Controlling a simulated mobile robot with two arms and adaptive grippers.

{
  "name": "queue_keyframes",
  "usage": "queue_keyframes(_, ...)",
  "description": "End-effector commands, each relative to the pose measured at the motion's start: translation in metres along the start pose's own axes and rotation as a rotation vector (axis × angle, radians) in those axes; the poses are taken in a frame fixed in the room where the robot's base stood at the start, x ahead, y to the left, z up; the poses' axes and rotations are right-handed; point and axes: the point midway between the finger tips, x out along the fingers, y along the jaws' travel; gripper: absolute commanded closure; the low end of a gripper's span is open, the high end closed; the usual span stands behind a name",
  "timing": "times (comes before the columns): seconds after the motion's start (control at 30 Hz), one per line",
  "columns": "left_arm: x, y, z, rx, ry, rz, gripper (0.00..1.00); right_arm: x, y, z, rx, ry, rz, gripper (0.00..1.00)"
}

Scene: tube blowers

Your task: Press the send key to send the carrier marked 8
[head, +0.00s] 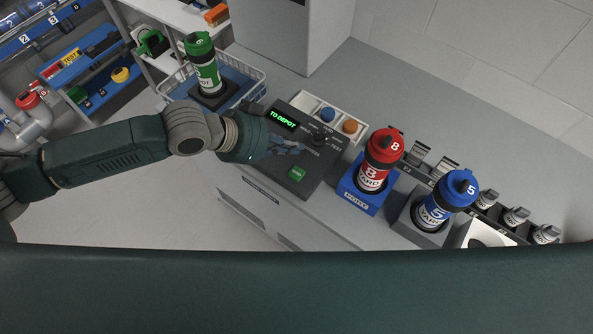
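The carrier marked 8 (375,172) is a red canister standing in a blue holder (361,197), right of the dark control panel (325,160). The panel has a lit display (284,119) reading "TO DEPOT", a dark knob and a green key (297,173) near its front edge, apparently the send key; its lettering is too small to read. My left gripper (290,148) reaches in from the left, over the panel between display and green key. Its fingers are small and partly hidden by the wrist, so their opening is unclear. My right gripper is out of view.
A blue carrier marked 5 (443,203) stands in a grey holder to the right. A tray (330,113) with blue and orange knobs lies behind the panel. Several small grey cylinders line the right.

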Motion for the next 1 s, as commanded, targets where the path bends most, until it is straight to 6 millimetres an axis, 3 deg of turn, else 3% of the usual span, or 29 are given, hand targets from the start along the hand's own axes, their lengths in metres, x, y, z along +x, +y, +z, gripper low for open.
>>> queue_keyframes(0.27, 0.011, 0.0, 0.011, 0.001, 0.0, 0.0, 1.0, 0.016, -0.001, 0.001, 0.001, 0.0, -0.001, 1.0)
queue_keyframes(0.7, 0.049, 0.0, 0.05, 0.001, 0.001, -0.001, 1.0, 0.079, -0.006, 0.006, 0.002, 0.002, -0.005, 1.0)
queue_keyframes(1.0, 0.061, 0.001, 0.063, 0.0, 0.0, 0.001, 1.0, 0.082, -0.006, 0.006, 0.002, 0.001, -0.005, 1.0)
